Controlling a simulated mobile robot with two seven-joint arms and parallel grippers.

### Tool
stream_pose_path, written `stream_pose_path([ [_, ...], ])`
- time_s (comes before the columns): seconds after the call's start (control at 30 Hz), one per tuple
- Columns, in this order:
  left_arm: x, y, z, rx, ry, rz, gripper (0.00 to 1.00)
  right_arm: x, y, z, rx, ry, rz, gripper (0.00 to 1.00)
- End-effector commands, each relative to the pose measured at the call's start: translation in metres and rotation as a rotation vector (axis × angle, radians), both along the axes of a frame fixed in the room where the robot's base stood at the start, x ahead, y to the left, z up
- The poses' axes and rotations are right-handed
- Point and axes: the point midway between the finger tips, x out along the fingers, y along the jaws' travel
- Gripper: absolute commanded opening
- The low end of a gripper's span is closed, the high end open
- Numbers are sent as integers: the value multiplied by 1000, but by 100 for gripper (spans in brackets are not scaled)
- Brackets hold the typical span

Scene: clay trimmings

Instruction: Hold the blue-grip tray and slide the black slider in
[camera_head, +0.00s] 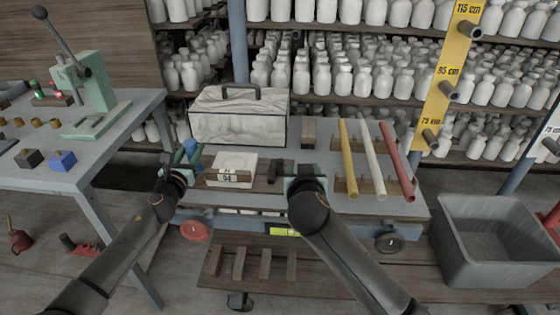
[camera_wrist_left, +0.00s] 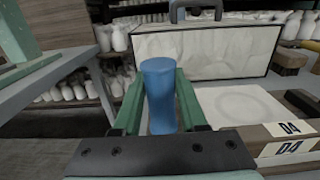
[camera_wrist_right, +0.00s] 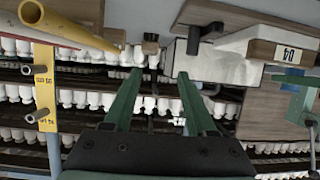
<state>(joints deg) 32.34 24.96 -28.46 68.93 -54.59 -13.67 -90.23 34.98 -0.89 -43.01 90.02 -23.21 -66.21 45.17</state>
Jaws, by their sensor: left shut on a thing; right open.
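The white tray (camera_head: 237,163), with a "04" label on its wooden front, lies on the cart top; it also shows in the left wrist view (camera_wrist_left: 240,104). Its blue grip (camera_wrist_left: 160,90) stands upright at the tray's left. My left gripper (camera_head: 186,154) is shut on the blue grip, one finger on each side. The black slider (camera_head: 275,172) is right of the tray, apart from my right gripper's fingers; it appears beyond them in the right wrist view (camera_wrist_right: 193,40). My right gripper (camera_wrist_right: 160,76) is open and empty. In the head view its own wrist hides part of its fingers.
A clay-coloured box (camera_head: 238,118) with a handle stands behind the tray. Yellow, white and red tubes (camera_head: 374,160) lie on a wooden rack to the right. A grey bin (camera_head: 492,240) stands at the far right. A side table (camera_head: 75,150) is at left; bottle shelves fill the back.

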Motion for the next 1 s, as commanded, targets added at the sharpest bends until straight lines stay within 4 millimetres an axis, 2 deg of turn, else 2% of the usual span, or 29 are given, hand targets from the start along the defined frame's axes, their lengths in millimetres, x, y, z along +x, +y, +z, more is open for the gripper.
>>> stream_pose_path([
  [0.03, -2, -1, -9, -5, 15, -2, 0, -6, 16, -1, 7, 0, 36, 57],
  [0.1, -2, -1, -9, -5, 15, -2, 0, -13, 30, -3, 13, 2, 71, 57],
  [0.27, -2, -1, -9, -5, 15, -2, 0, -17, 45, -6, 21, 6, 105, 57],
  [1.0, -2, -1, -9, -4, 15, -2, 0, 61, 55, -38, 18, 6, 104, 57],
])
